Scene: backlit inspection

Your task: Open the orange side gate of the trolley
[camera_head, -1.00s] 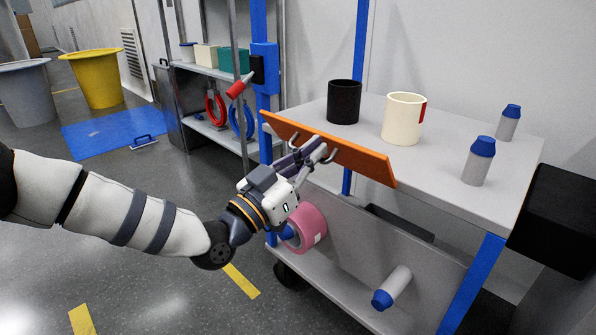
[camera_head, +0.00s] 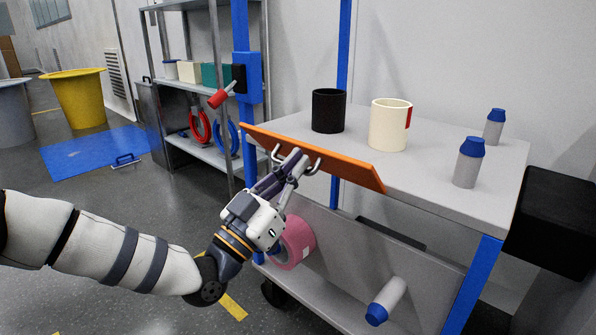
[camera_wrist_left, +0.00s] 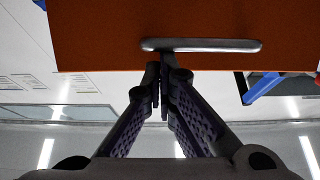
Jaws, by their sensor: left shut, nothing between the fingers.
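The orange side gate (camera_head: 345,170) runs along the near left edge of the trolley's top shelf (camera_head: 440,188) in the head view. It fills the top of the left wrist view (camera_wrist_left: 100,25). A grey bar handle (camera_head: 314,166) is on its outer face, and it also shows in the wrist view (camera_wrist_left: 215,45). My left gripper (camera_head: 298,156) is shut with nothing between its fingers. Its tips are at the handle, near the bar's left end in the wrist view; I cannot tell whether they touch it. My right gripper is not in view.
A black mug (camera_head: 328,111), a cream mug (camera_head: 389,125) and two blue-capped bottles (camera_head: 468,163) stand on the top shelf. A pink roll (camera_head: 298,241) and another bottle (camera_head: 388,300) lie on the lower shelf. A blue post (camera_head: 241,80) rises at the gate's left end.

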